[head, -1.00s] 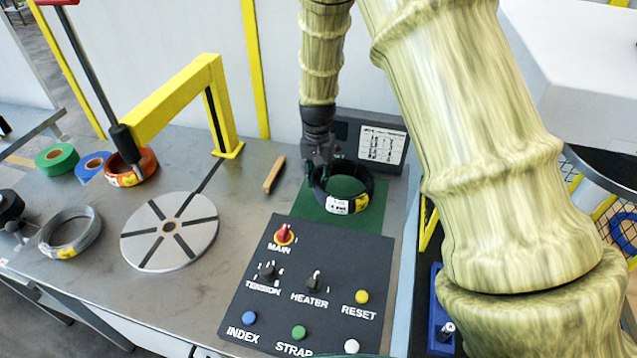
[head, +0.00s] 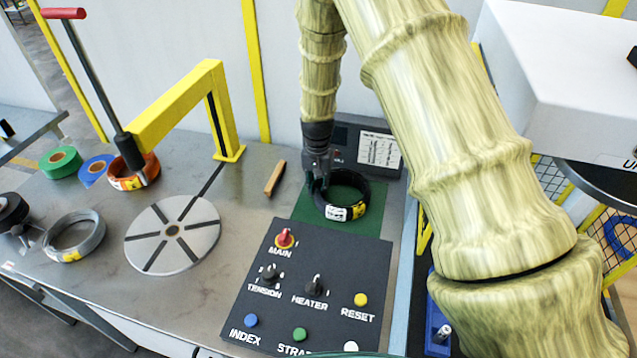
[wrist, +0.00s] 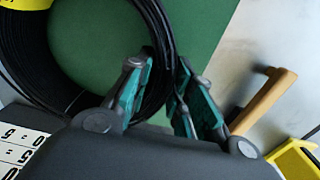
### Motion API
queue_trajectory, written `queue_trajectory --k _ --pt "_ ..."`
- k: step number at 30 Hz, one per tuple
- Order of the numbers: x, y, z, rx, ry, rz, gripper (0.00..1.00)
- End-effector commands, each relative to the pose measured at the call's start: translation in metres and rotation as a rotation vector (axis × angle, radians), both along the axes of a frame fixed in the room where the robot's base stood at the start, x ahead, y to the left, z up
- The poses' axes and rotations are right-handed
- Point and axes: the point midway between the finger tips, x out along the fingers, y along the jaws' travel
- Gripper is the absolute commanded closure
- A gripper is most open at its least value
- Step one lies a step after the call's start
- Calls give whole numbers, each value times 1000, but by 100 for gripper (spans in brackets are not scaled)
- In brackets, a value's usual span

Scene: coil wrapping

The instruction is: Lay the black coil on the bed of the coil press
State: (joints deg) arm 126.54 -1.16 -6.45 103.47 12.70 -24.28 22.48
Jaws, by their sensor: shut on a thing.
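The black coil (head: 369,207) is a ring with white and yellow labels, at the green mat (head: 306,205) behind the control panel. My gripper (head: 318,180) reaches down to its left side. In the wrist view my gripper (wrist: 168,85) is shut on one strand bundle of the black coil (wrist: 98,88), with teal-padded fingers on either side. The coil looks roughly flat; whether it touches the mat I cannot tell. A white machine (head: 570,70) with a dark round platform (head: 610,183) under it stands at the right; I cannot tell for sure that this is the coil press.
The control panel (head: 300,290) stands in front of the mat. A slotted grey disc (head: 196,218) and a yellow arm (head: 185,100) are to the left. A wooden-coloured stick (head: 274,178) lies beside the mat.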

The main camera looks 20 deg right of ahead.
Motion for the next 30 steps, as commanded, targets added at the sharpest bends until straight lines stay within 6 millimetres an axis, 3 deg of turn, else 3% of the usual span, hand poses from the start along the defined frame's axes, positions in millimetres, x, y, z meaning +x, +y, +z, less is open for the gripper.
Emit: queue_trajectory --k 2,3,6,19,30 --pt "1 0 1 0 -1 0 100" --pt "0 0 0 0 0 0 71" --pt "0 0 0 0 0 0 56" --pt "0 0 5 -1 -1 0 56" --pt "1 1 47 0 -2 0 56"
